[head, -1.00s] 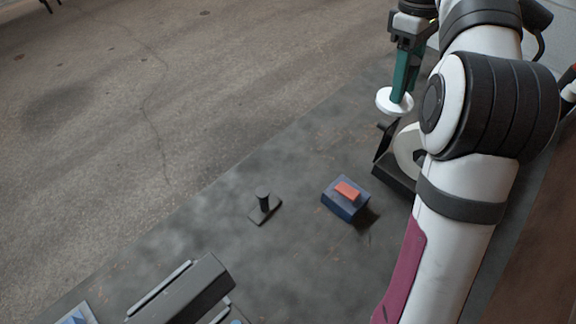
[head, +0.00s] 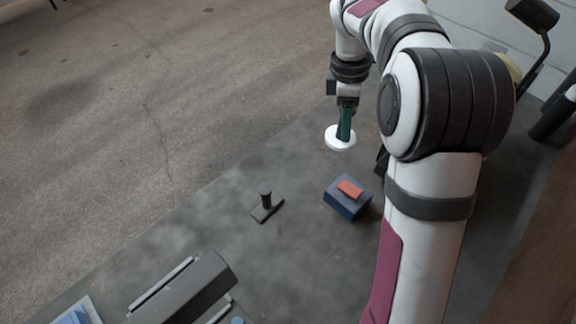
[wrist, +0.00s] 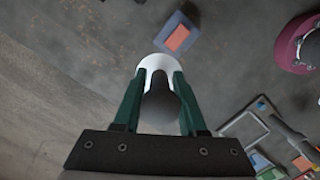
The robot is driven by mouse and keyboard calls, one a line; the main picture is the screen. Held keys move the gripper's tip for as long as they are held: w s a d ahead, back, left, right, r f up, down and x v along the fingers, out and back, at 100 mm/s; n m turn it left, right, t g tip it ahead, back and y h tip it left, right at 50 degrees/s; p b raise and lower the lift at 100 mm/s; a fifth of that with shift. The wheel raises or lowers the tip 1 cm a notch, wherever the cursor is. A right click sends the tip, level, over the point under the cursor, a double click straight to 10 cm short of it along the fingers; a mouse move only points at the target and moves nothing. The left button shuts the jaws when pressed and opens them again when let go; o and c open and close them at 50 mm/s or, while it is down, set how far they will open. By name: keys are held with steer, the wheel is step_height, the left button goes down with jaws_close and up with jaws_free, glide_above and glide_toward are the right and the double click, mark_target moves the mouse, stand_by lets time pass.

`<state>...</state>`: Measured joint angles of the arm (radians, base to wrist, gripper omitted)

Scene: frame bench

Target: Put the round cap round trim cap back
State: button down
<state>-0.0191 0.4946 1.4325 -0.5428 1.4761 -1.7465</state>
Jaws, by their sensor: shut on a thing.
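My gripper (head: 345,124), with green fingers, is shut on the round trim cap (head: 339,141), a white disc, in the head view. The cap is below the fingertips, beyond the blue block. In the wrist view the white cap (wrist: 150,65) shows beyond the fingertips (wrist: 160,85), with a dark rounded piece between the fingers. The fingers and dark piece hide part of the disc. I cannot tell how high the cap is above the bench.
A blue block with a red top (head: 347,199) sits in front of the cap. A short black post on a flat base (head: 266,203) stands to its left. A dark housing with rails (head: 190,285) is at the lower left. Bare bench lies between them.

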step_height(320, 180, down, 8)
steer(key=w+n+t, duration=0.2)
steer(key=w+n, duration=0.1)
steer(key=n, duration=0.8)
steer(key=w+a+f, duration=0.1)
steer(key=a+f, duration=0.1)
steer(key=a, duration=0.1)
steer(key=w+a+f, duration=0.1)
steer(key=a+f, duration=0.1)
steer(key=a, duration=0.2)
steer(key=w+a+f, duration=0.1)
steer(key=a+f, duration=0.2)
steer(key=a, duration=0.1)
steer(key=shift+w+a, duration=0.2)
steer(key=shift+w, duration=0.15)
step_height(320, 180, down, 4)
steer(key=shift+a+f, duration=0.1)
steer(key=shift+a, duration=0.05)
steer(key=shift+f, duration=0.15)
steer(key=shift+c, duration=2.4)
jaws_free()
